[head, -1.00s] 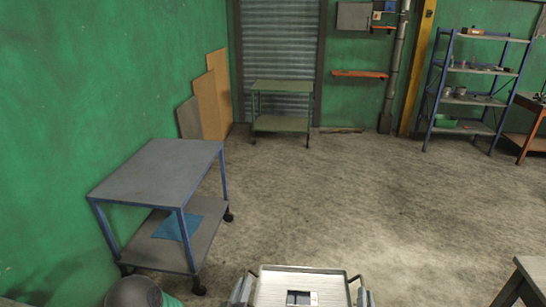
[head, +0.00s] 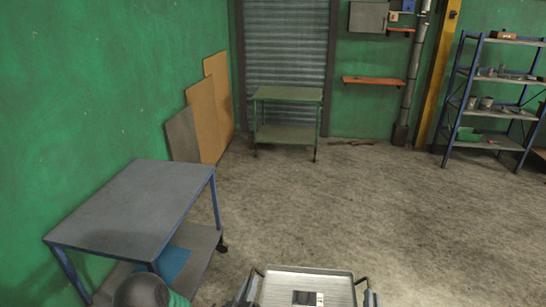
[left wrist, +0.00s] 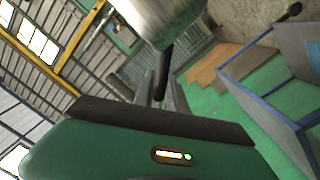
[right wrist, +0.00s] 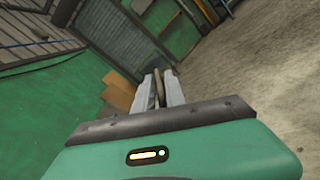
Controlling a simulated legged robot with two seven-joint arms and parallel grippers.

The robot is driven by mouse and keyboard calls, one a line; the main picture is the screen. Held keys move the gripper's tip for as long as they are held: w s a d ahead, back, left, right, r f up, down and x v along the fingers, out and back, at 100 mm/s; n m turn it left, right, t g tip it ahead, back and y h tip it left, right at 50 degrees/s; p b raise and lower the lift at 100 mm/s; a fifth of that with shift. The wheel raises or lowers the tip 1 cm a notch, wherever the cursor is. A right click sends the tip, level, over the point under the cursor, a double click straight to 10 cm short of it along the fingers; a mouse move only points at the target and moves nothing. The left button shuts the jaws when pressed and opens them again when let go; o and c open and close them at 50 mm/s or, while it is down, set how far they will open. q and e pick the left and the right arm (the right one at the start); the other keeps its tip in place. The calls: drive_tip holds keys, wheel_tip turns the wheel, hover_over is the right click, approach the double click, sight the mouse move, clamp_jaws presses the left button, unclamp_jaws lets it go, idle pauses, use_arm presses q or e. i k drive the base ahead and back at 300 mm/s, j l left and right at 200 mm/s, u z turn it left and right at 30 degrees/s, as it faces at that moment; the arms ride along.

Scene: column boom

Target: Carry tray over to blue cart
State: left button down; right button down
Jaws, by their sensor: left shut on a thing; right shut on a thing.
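The tray (head: 283,281) is pale with a raised rim and shows at the bottom centre of the head view, carrying a small dark item (head: 307,297). My left gripper (head: 250,289) is shut on the tray's left handle, and my right gripper (head: 368,294) is shut on its right handle. The left gripper's fingers (left wrist: 160,92) and the right gripper's fingers (right wrist: 162,88) also show in their wrist views. The blue cart (head: 135,210) has a grey top and blue frame and stands at the left, by the green wall. Its top is bare. The tray's lower part is cut off.
A blue cloth-like item (head: 174,262) lies on the cart's lower shelf. A green cart (head: 287,94) stands by the shutter. Boards (head: 202,110) lean on the left wall. A blue shelf rack (head: 500,105) stands at the right. The concrete floor ahead is open.

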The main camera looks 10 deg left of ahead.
sight(158, 199)
drive_tip(key=i+l+u, duration=0.15)
drive_tip(key=i, duration=1.1)
drive_tip(key=i+u, duration=0.25)
drive_tip(key=i, duration=0.4)
drive_tip(key=i+u, duration=0.3)
drive_tip(key=i, duration=0.35)
drive_tip(key=i+u, duration=0.55)
drive_tip(key=u, duration=0.2)
drive_tip(key=i+l+u, duration=0.35)
drive_tip(key=j+u, duration=0.1)
drive_tip(key=u, duration=0.6)
drive_tip(key=k+j, duration=0.05)
